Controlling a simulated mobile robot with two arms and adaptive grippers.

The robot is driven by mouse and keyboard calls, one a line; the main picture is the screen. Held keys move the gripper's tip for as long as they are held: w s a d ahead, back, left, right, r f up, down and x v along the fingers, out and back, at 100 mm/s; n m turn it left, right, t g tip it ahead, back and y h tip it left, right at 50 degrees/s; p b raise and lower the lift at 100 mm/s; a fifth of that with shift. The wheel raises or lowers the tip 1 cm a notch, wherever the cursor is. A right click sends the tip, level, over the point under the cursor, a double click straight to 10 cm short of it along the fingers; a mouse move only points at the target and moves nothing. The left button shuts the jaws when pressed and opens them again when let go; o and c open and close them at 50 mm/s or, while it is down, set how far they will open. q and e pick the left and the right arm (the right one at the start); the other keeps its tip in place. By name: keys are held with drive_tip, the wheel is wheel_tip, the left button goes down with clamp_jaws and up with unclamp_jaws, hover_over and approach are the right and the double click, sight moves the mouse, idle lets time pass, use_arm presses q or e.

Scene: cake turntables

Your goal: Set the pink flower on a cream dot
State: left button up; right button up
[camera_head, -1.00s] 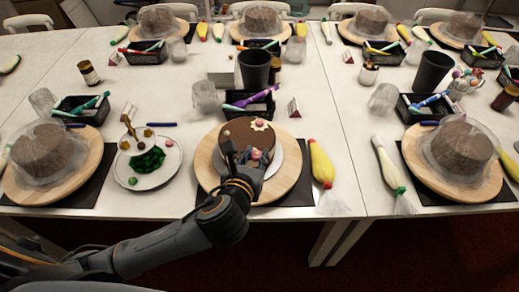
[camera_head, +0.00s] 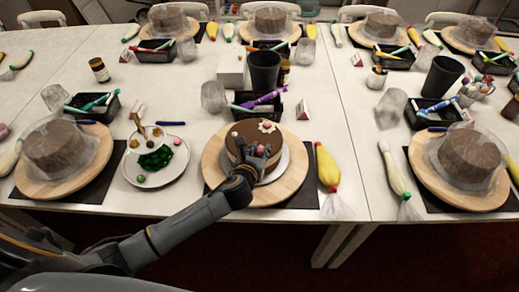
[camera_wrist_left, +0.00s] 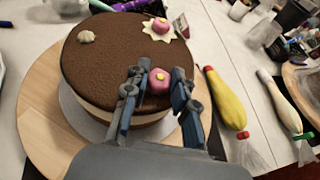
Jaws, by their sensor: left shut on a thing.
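The cake (camera_head: 243,138) has a brown top and stands on a round wooden board (camera_head: 213,163). My left gripper (camera_head: 257,153) is over the front part of the cake, and in the left wrist view (camera_wrist_left: 155,92) its fingers are closed on a pink flower (camera_wrist_left: 159,80). I cannot tell whether this flower touches the cake top. Another pink flower (camera_wrist_left: 160,26) sits on a cream dot (camera_wrist_left: 158,36) near the cake's far edge. A bare cream dot (camera_wrist_left: 87,37) lies at the left of the top. My right gripper is not in view.
A white plate (camera_head: 176,174) with green pieces and small decorations stands left of the board. A yellow piping bag (camera_head: 327,166) lies to the right. A black tray (camera_head: 240,110) with tools, a clear cup (camera_head: 213,97) and a black cup (camera_head: 264,72) stand behind the cake.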

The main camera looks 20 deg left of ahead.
use_arm(q)
drive_tip(key=shift+f, duration=0.2)
drive_tip(key=o, duration=0.7)
drive_tip(key=shift+o, duration=0.2)
drive_tip(key=shift+r, duration=0.15)
drive_tip(key=v, duration=1.2)
drive_tip(key=shift+b, duration=0.4)
drive_tip(key=shift+s, duration=0.1)
